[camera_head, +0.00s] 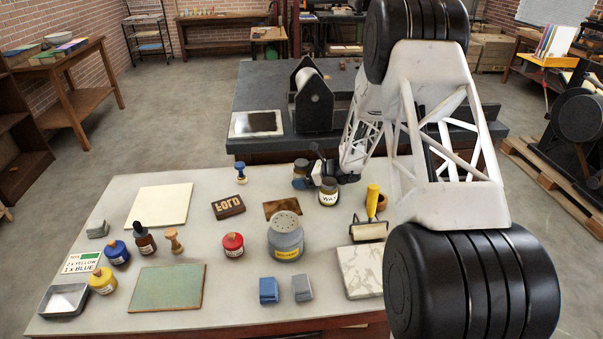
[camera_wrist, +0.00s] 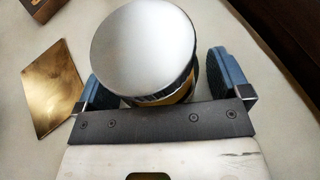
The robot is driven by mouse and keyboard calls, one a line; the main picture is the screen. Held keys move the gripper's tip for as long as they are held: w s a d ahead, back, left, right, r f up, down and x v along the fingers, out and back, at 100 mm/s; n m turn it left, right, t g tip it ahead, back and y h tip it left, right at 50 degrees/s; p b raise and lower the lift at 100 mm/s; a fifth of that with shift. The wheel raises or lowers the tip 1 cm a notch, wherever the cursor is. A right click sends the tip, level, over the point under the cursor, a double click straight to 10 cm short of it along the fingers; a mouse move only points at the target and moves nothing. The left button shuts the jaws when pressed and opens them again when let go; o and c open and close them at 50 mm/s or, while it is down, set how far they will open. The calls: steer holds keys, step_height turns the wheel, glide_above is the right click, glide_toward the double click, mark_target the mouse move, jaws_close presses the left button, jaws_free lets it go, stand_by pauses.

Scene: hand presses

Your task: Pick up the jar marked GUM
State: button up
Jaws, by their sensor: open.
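A round jar (camera_head: 301,165) with a flat silver lid stands near the table's back edge. It also shows in the wrist view, its lid (camera_wrist: 143,45) filling the upper middle and a strip of yellow label below. I cannot read its label, so I cannot confirm the word GUM. My gripper (camera_head: 308,170) is open with one blue-backed, dark-padded finger on each side of this jar; the fingers also show in the wrist view (camera_wrist: 158,85). Small gaps seem to show beside the jar. A similar jar marked WAX (camera_head: 329,192) stands just in front, beside my gripper.
A copper plate (camera_head: 281,209) lies nearby, also in the wrist view (camera_wrist: 52,88). The FOLD block (camera_head: 228,206), a blue-handled stamp (camera_head: 241,173), a grey shaker tin (camera_head: 285,238) and a yellow-handled roller (camera_head: 371,210) stand around. A dark press bench (camera_head: 262,92) is behind the table.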

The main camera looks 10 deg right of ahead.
mark_target(302, 162)
steer(key=c, duration=1.1)
steer(key=shift+r, duration=0.2)
steer(key=shift+c, duration=0.2)
steer(key=shift+r, duration=4.85)
